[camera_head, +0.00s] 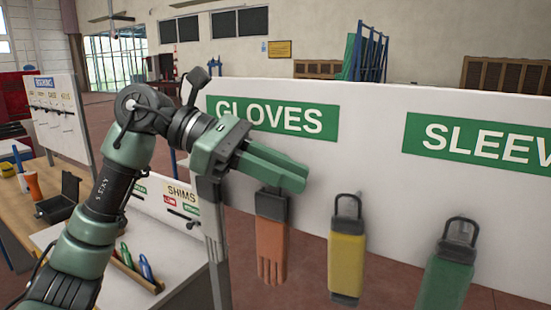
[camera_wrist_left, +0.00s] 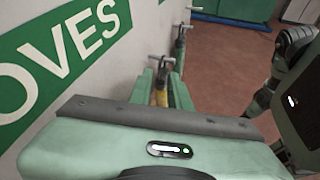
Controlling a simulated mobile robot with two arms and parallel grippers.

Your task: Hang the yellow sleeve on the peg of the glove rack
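The yellow sleeve (camera_head: 347,262) hangs upright by its dark loop in front of the white rack board (camera_head: 375,130), right of the GLOVES sign (camera_head: 275,117). My left gripper (camera_head: 295,178) is up and to the left of the sleeve, level with the board, pointing right. A gap separates them in the head view. In the left wrist view the two green fingers (camera_wrist_left: 167,88) are apart, and a strip of the yellow sleeve (camera_wrist_left: 162,97) shows between them, with a metal peg (camera_wrist_left: 160,60) above it.
An orange glove (camera_head: 271,245) hangs just below my left gripper, its top partly hidden. A green sleeve (camera_head: 447,275) hangs at right, under the SLEEVES sign (camera_head: 480,142). A bench (camera_head: 85,235) stands at left.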

